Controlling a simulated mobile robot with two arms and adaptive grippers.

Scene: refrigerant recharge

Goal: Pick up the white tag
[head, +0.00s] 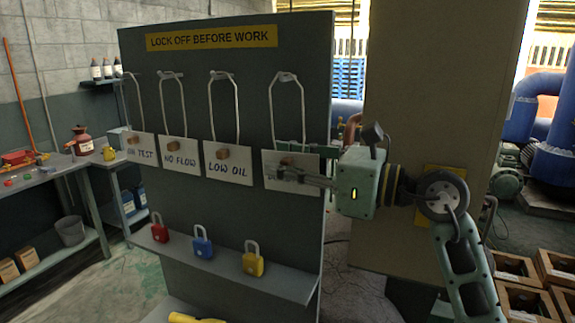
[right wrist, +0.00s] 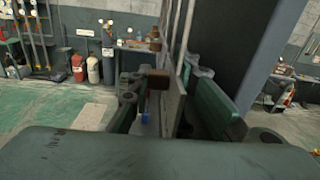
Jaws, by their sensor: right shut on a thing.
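Four white tags hang by wire loops on a dark board. They read "ON TEST" (head: 140,148), "NO FLOW" (head: 181,156) and "LOW OIL" (head: 228,161); the rightmost white tag (head: 307,184) is partly covered, and I cannot read its lettering. Each has a small brown block on its face. My right gripper (head: 288,173) comes in from the right and is shut on the rightmost tag, which still hangs upright below its loop (head: 287,100). In the right wrist view this tag (right wrist: 174,108) shows nearly edge-on between the fingers. My left gripper is not in view.
A shelf (head: 290,282) below the tags carries a red padlock (head: 159,228), a blue padlock (head: 202,242) and a yellow padlock (head: 253,260). A yellow "LOCK OFF BEFORE WORK" sign (head: 210,39) is above. A tan cabinet (head: 425,90) stands right behind my right arm. A workbench (head: 60,168) is at left.

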